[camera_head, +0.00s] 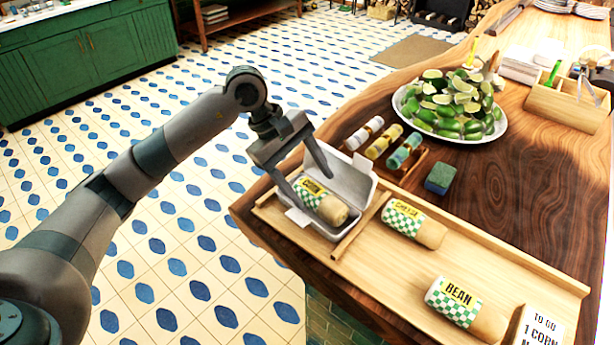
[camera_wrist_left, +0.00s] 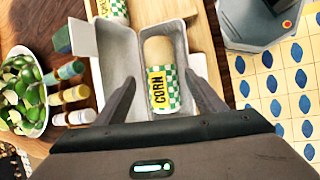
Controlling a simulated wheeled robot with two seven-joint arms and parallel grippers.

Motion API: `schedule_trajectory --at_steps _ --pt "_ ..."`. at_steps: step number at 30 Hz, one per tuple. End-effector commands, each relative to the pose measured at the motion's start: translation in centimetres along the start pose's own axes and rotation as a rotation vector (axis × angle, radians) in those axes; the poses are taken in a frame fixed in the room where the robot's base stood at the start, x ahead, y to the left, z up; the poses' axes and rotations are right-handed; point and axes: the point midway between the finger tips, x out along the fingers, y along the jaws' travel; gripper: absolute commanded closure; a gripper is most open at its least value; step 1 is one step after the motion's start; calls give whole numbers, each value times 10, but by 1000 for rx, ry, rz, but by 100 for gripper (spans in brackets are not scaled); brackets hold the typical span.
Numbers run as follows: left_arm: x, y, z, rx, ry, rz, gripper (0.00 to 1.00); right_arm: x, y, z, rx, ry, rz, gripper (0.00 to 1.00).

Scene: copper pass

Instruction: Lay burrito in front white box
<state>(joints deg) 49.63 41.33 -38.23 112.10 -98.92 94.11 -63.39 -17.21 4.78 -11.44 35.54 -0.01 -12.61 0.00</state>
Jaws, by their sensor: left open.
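An open white box (camera_head: 354,188) with its lid raised stands at the left end of a wooden tray (camera_head: 490,258) on the counter. A burrito labelled CORN (camera_head: 325,205) lies inside the box; it also shows in the left wrist view (camera_wrist_left: 162,80). My left gripper (camera_head: 304,177) is over the box, its open fingers on either side of the corn burrito and apart from each other. A second burrito labelled CHEESE (camera_head: 412,224) and a third labelled BEAN (camera_head: 462,305) lie on the tray to the right. My right gripper is not in view.
A wooden divider (camera_head: 362,226) lies between the box and the cheese burrito. Several small bottles (camera_head: 383,141), a green-and-blue sponge (camera_head: 440,179) and a plate of limes (camera_head: 455,105) are behind.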

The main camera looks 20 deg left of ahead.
Motion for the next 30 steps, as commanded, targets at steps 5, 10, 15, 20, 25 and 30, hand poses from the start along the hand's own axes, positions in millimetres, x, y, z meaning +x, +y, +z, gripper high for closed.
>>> schedule_trajectory --at_steps 5,10,15,20,25,30 --pt "-4 0 -1 0 1 1 37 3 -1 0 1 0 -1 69" --pt "-19 0 -1 0 1 4 37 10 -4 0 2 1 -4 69" --pt "-46 0 -2 1 3 5 37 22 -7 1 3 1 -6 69" --pt "-77 0 -2 0 3 5 37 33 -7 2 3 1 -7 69" --pt "-113 0 -1 1 3 7 37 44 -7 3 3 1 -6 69" --pt "-143 0 -1 0 2 5 37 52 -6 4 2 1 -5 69"
